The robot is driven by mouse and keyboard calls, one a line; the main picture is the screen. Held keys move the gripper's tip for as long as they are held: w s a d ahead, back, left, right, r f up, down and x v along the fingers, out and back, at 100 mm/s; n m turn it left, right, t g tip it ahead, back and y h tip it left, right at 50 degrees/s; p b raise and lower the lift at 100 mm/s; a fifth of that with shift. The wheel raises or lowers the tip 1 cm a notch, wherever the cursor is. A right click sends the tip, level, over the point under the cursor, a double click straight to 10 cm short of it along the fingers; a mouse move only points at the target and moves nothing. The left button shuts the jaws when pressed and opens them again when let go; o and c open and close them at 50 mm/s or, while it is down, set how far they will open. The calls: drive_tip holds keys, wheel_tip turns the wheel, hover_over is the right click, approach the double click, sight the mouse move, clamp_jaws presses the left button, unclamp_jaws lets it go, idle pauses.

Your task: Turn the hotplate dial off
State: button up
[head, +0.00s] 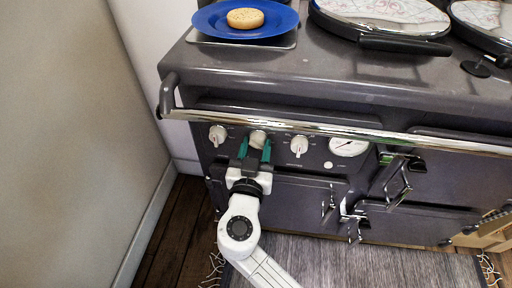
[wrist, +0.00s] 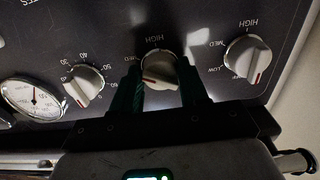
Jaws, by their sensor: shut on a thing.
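The stove front carries three white dials in a row. My gripper (head: 255,150) is at the middle dial (head: 258,136), with one green finger on each side of it. In the wrist view my gripper (wrist: 160,88) is shut on this dial (wrist: 160,66). The word HIGH is printed beside it, and its red mark points to the lower left of that view. The left dial (head: 217,134) stands free and shows at right in the wrist view (wrist: 247,58), marked HIGH, MED and LOW. The right dial (head: 298,146) has a number scale.
A chrome rail (head: 330,130) runs across the stove above the dials. A round gauge (head: 349,146) is right of them. A blue plate (head: 215,22) with a biscuit (head: 245,18) sits on top, beside closed hotplate lids (head: 405,45). A wall (head: 70,130) stands at left.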

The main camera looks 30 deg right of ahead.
drive_tip(key=shift+n, duration=0.3)
drive_tip(key=n, duration=0.4)
drive_tip(key=shift+n, duration=0.3)
drive_tip(key=n+p, duration=0.1)
drive_tip(key=n, duration=0.5)
drive_tip(key=shift+s+d+r, duration=0.1)
drive_tip(key=n+p, duration=0.3)
drive_tip(key=n, duration=0.2)
drive_tip(key=shift+r+n, duration=0.1)
drive_tip(key=shift+n, duration=0.3)
drive_tip(key=n+p, duration=0.2)
drive_tip(key=n, duration=0.1)
drive_tip(key=shift+n+p, duration=0.8)
drive_tip(key=shift+n, duration=0.9)
drive_tip(key=o, duration=1)
